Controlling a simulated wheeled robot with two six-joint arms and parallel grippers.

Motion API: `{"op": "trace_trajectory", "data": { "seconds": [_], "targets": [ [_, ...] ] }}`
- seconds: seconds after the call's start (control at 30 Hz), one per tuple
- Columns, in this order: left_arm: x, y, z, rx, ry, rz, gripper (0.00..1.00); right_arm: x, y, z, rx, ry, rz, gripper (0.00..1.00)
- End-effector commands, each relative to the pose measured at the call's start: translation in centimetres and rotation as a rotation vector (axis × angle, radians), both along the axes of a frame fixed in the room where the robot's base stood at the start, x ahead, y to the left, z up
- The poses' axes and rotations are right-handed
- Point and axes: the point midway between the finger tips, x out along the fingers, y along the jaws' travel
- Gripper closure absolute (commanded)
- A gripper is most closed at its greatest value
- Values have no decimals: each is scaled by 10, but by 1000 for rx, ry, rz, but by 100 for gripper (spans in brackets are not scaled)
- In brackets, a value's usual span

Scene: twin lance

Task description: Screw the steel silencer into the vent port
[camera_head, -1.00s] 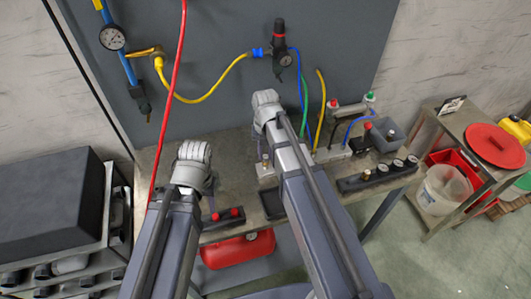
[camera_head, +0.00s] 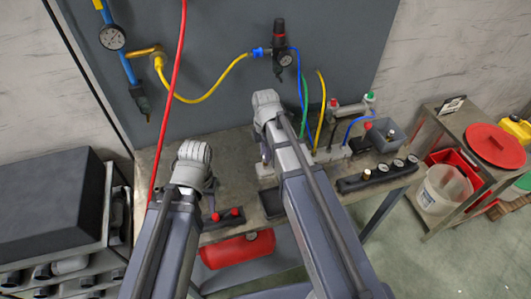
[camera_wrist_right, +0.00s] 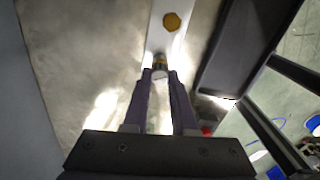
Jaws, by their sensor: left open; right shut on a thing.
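My right gripper (camera_wrist_right: 160,78) is shut on a small pale round-topped piece (camera_wrist_right: 160,73), which looks like the steel silencer. A dark and brass-coloured collar shows just beyond the fingertips, over a pale block (camera_wrist_right: 161,38). Whether the piece sits in a port there, I cannot tell. A brass hexagonal fitting (camera_wrist_right: 172,21) stands further along the same block. In the head view the right gripper (camera_head: 265,155) points down over the pale block (camera_head: 265,170), and its wrist hides the held piece. My left gripper (camera_head: 211,200) is open, low over the bench's left part.
A strip with two red knobs (camera_head: 222,216) is near the left gripper. A red tank (camera_head: 238,248) sits below.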

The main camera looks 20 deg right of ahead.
Motion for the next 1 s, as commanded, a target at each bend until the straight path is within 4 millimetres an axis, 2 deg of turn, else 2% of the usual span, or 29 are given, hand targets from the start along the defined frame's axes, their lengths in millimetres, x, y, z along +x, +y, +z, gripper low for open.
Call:
{"op": "trace_trajectory", "data": {
  "seconds": [0.7, 0.83, 1.0],
  "targets": [
    [0, 0, -1, 0, 0, 0, 50, 0, 0, -1, 0, 0, -1011, 100],
    [0, 0, -1, 0, 0, 0, 50, 0, 0, -1, 0, 0, -1110, 100],
    [0, 0, -1, 0, 0, 0, 50, 0, 0, -1, 0, 0, -1135, 100]
  ]
}}
